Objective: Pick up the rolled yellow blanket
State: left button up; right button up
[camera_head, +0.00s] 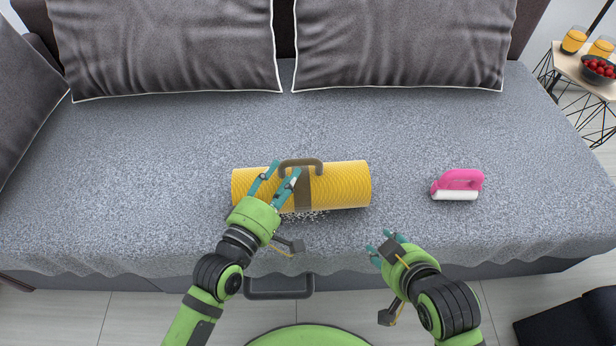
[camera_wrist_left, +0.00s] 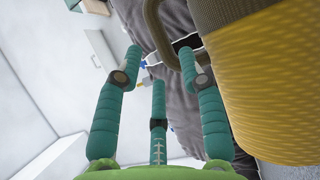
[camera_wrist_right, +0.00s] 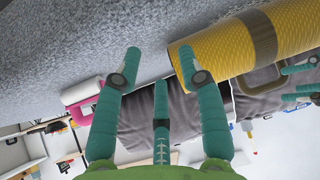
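The rolled yellow blanket (camera_head: 340,185) lies sideways on the grey sofa seat, with a dark strap and a brown carry handle (camera_head: 301,163) standing up from it. My left gripper (camera_head: 279,177) is open over the left half of the roll, just left of the handle. In the left wrist view the handle (camera_wrist_left: 153,25) shows near the right fingertip, partly hidden by that finger; I cannot tell whether they touch. My right gripper (camera_head: 383,245) is open and empty at the sofa's front edge, right of and below the roll. The roll also shows in the right wrist view (camera_wrist_right: 220,50).
A pink-handled brush or roller (camera_head: 460,180) lies right of the blanket. Grey cushions (camera_head: 165,45) line the sofa back. A side table (camera_head: 568,62) with glasses and a bowl of red fruit stands at the far right. The seat left of the roll is clear.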

aim_at(299, 162)
pick_arm(q)
jog(key=shift+w+d, duration=0.3)
jog(key=shift+w, duration=0.05)
jog(key=b+x, duration=0.1)
jog(key=x, duration=0.1)
jog(key=b+x, duration=0.1)
jog(key=x, duration=0.1)
jog(key=shift+d+f, duration=0.1)
jog(key=shift+d, duration=0.4)
jog(key=shift+w+d, duration=0.15)
jog(key=shift+w, duration=0.1)
grip_shut()
pick_arm(e)
jog(key=w+a+r+t+y, duration=0.1)
jog(key=w+a+r+t, duration=0.1)
jog(key=r, duration=0.3)
jog(key=w+a+r+n+t+y, duration=0.1)
jog(key=w+a+r+t, duration=0.1)
jog(key=r+t, duration=0.3)
jog(key=shift+w+a+r+y, duration=0.15)
jog(key=shift+w+a+y, duration=0.15)
jog(key=shift+w, duration=0.45)
